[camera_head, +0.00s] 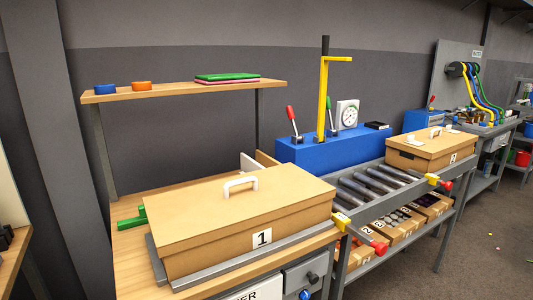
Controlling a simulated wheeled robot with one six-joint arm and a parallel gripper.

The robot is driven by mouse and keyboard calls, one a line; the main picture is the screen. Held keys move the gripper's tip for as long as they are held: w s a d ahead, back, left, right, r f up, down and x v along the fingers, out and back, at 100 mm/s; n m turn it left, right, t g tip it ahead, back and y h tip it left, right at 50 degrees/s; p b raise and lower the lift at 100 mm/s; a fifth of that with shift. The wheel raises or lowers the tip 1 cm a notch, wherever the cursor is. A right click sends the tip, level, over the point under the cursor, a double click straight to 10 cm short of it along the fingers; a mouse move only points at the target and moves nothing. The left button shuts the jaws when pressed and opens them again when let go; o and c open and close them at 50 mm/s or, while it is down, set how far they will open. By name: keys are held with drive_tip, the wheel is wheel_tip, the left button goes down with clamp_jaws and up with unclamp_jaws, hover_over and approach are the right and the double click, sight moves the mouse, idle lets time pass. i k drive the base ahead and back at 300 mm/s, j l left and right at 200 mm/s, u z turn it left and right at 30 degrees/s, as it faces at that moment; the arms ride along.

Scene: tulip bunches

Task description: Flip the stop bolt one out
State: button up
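A second stop bolt with a red knob (447,185) and a yellow block (433,179) stands further along the roller frame, near another lidded box (432,150). I cannot tell from the numbers which bolt is called one. My gripper is not in view.
Box 1 has a white lid handle (240,184) and rests in a grey metal rail (250,258). Grey rollers (368,187) lie between the two boxes. A blue block (318,153) with upright levers stands behind them. Numbered cartons (385,238) sit below.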

sight(381, 249)
drive_tip(key=i+j+z, duration=0.15)
drive_tip(key=k+j, duration=0.1)
drive_tip(key=k, duration=0.25)
drive_tip(key=k+j, duration=0.1)
drive_tip(key=k+l+z, duration=0.1)
drive_tip(key=i+z, duration=0.25)
drive_tip(key=i, duration=0.25)
drive_tip(key=i+j+z, duration=0.25)
drive_tip(key=i, duration=0.25)
